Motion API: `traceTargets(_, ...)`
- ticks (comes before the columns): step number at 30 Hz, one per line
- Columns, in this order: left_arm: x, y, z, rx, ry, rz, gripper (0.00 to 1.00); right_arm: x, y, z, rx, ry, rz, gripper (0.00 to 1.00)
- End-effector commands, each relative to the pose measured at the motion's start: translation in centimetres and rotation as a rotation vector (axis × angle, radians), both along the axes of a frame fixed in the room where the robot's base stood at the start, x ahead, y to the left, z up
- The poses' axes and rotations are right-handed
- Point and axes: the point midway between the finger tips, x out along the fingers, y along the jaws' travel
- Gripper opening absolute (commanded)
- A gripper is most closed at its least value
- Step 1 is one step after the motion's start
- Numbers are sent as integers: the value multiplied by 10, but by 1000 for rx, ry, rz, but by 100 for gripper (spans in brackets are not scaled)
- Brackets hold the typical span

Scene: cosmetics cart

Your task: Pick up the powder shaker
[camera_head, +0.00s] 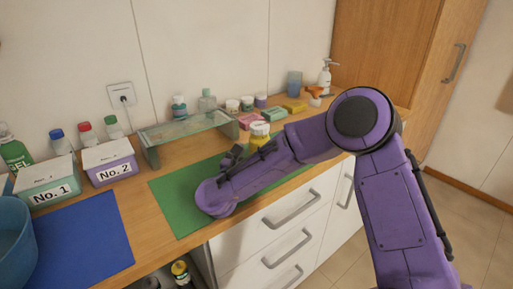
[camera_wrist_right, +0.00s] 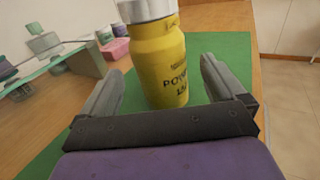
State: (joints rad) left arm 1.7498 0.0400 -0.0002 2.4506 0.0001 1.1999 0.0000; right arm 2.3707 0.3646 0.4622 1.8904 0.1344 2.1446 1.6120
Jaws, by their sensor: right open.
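The powder shaker (camera_wrist_right: 160,62) is a yellow bottle with dark lettering and a silver-white top. It stands upright on the green mat (camera_wrist_right: 236,52), ahead of and partly between the fingers of my right gripper (camera_wrist_right: 163,88). The gripper is open, with a gap beside the bottle on each side. In the head view the shaker (camera_head: 260,130) shows only its upper part; my purple right arm hides the rest. My right gripper (camera_head: 240,156) is mostly hidden by the arm there. My left gripper is not in view.
A glass shelf (camera_head: 190,127) stands behind the green mat, with bottles and small jars near the wall. Boxes No. 1 (camera_head: 47,184) and No. 2 (camera_head: 108,163) and a blue mat (camera_head: 85,240) are at left. Small coloured boxes (camera_head: 275,115) lie behind the shaker.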

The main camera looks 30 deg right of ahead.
Motion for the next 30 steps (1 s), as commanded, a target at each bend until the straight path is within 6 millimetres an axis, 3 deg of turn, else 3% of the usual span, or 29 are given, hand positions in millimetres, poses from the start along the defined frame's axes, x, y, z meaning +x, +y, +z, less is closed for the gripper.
traceTargets(11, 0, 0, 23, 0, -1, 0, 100, 31, -48, 0, -2, 3, 0, 97)
traceTargets(19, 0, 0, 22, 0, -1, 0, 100, 35, -51, -2, -3, 3, 4, 97)
traceTargets(24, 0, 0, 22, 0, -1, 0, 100, 35, -51, -2, -3, 3, 4, 41)
traceTargets(30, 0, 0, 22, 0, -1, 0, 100, 35, -51, -2, -3, 3, 5, 38)
